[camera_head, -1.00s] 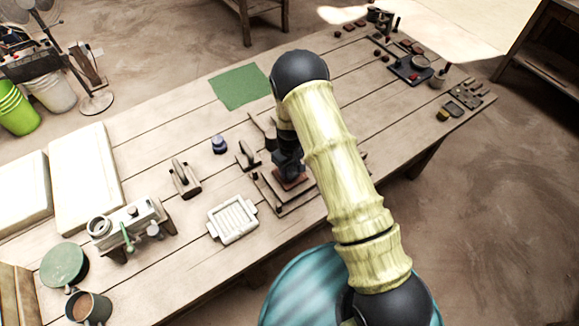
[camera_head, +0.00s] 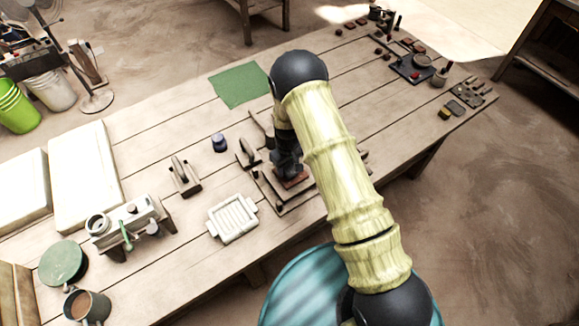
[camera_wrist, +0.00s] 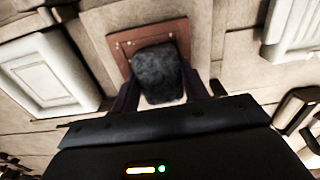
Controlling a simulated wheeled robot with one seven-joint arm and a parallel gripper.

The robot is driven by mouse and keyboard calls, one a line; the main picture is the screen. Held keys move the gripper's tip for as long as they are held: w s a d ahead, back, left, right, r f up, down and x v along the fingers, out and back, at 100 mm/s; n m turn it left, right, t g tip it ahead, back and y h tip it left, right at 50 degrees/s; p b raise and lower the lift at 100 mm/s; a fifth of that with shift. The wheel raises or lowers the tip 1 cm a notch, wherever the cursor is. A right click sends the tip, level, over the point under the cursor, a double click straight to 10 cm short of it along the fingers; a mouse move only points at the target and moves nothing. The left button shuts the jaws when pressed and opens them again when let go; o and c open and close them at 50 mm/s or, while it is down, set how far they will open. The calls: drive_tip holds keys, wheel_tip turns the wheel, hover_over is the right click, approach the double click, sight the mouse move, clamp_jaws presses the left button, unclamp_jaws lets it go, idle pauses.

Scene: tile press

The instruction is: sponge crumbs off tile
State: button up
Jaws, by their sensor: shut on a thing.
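The tile (camera_wrist: 121,41) is a reddish-brown square in the wrist view, with a few small pale specks near its edges. It also shows in the head view (camera_head: 293,184), partly hidden under my gripper. A dark grey, rough sponge (camera_wrist: 158,72) is between my fingers and covers the middle and near part of the tile. My gripper (camera_wrist: 162,93) is shut on the sponge, just over the tile. I cannot tell whether the sponge touches the tile. In the head view my gripper (camera_head: 287,163) is partly hidden by my arm.
Wooden hand tools (camera_head: 185,176) and a dark blue jar (camera_head: 219,143) stand nearby. A green mat (camera_head: 240,85) lies at the far edge. A mug (camera_head: 88,306) stands at lower left.

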drive_tip(key=shift+w, duration=0.1)
drive_tip(key=shift+a, duration=0.3)
idle(0.3)
drive_tip(key=shift+s, duration=0.3)
drive_tip(key=shift+s+d, duration=0.3)
drive_tip(key=shift+s, duration=0.05)
drive_tip(key=shift+s+d, duration=0.35)
drive_tip(key=shift+s, duration=0.05)
